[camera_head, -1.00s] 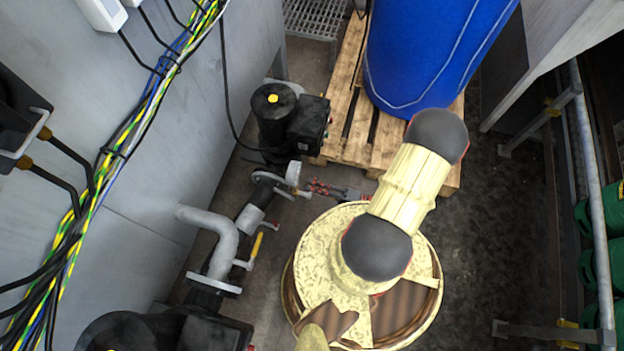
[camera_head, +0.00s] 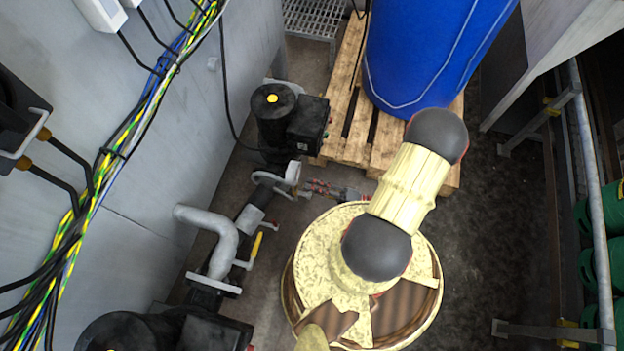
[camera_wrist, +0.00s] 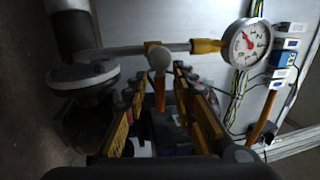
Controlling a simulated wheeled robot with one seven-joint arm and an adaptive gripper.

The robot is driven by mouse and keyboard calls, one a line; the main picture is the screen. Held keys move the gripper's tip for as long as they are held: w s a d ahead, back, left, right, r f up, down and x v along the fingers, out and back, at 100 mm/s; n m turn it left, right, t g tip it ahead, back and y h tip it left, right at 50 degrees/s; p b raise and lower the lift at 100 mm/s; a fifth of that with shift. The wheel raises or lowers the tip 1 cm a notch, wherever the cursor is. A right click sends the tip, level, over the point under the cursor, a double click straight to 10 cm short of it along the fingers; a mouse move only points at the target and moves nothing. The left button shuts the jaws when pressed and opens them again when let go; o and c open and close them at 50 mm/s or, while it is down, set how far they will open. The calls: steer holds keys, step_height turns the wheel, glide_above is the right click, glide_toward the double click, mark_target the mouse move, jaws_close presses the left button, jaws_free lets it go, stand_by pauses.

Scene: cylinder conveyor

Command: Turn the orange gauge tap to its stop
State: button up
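In the wrist view the orange tap handle (camera_wrist: 160,98) hangs below a round grey valve end (camera_wrist: 158,58) on a thin horizontal pipe. A round white pressure gauge (camera_wrist: 248,43) with a red needle is at the pipe's right end. My gripper (camera_wrist: 161,78) is open, with one finger on each side of the handle and gaps showing on both sides. The lower part of the handle is partly hard to make out among the dark gripper parts. In the head view my gripper (camera_head: 318,188) is small, beside a pale pipe flange (camera_head: 292,173); the gauge and orange tap are not distinguishable there.
A grey bent pipe (camera_head: 222,240) with a yellow lever (camera_head: 257,244) runs along the grey wall (camera_head: 160,190). A dark pump (camera_head: 273,104) stands by a wooden pallet (camera_head: 345,120) under a blue barrel (camera_head: 425,50). Cables (camera_head: 130,125) run down the wall.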

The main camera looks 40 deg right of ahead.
steer(key=shift+s+d, duration=0.1)
steer(key=v, duration=1.1)
steer(key=shift+s+d, duration=0.25)
steer(key=shift+s, duration=0.05)
steer(key=shift+f, duration=0.15)
